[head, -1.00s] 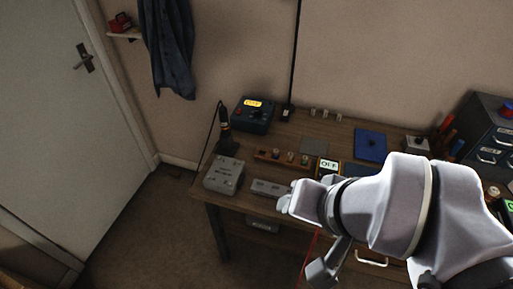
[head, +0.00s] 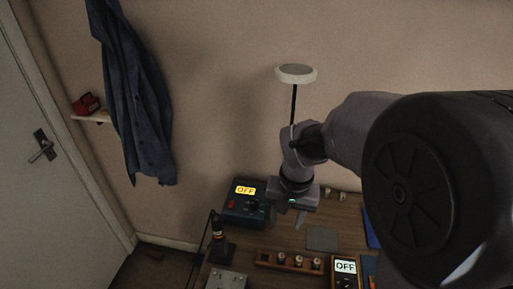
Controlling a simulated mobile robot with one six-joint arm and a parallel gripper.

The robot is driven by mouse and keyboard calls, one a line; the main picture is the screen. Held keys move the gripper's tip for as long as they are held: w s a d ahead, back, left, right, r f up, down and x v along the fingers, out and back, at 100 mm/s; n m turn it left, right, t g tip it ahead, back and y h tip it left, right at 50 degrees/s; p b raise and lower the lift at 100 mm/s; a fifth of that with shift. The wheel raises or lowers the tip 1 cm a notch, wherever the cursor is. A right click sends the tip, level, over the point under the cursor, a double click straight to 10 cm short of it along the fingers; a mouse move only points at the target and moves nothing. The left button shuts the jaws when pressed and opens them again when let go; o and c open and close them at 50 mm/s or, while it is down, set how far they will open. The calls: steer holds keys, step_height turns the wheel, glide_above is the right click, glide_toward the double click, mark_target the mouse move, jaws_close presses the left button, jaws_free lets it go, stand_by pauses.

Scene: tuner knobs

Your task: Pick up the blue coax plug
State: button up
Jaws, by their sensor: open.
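I cannot make out a blue coax plug. Several small pale plug-like pieces (head: 298,260) stand in a wooden rack (head: 265,258) on the workbench, but they are too small and dark to tell their colours. My gripper (head: 290,217) points down over the back of the bench, right of the blue-black OFF box (head: 241,208) and behind the rack. Its fingers are apart, and I see nothing between them.
A soldering-iron stand (head: 218,240) and a grey box (head: 226,280) are at the left. A meter reading OFF (head: 344,268) is right of the rack. A grey pad (head: 322,239) lies behind it.

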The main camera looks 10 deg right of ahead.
step_height(320, 180, down, 4)
steer(key=w+g, duration=0.1)
steer(key=w, duration=0.1)
steer(key=b, duration=0.5)
glide_above(282, 254)
step_height(282, 254, down, 12)
steer(key=shift+a+f, duration=0.15)
steer(key=f+b, duration=0.1)
steer(key=f, duration=0.1)
steer(key=f+b, duration=0.1)
steer(key=f, duration=0.2)
steer(key=shift+d+f, duration=0.2)
steer(key=shift+f, duration=0.15)
steer(key=shift+r, duration=0.2)
steer(key=shift+c, duration=0.3)
jaws_close()
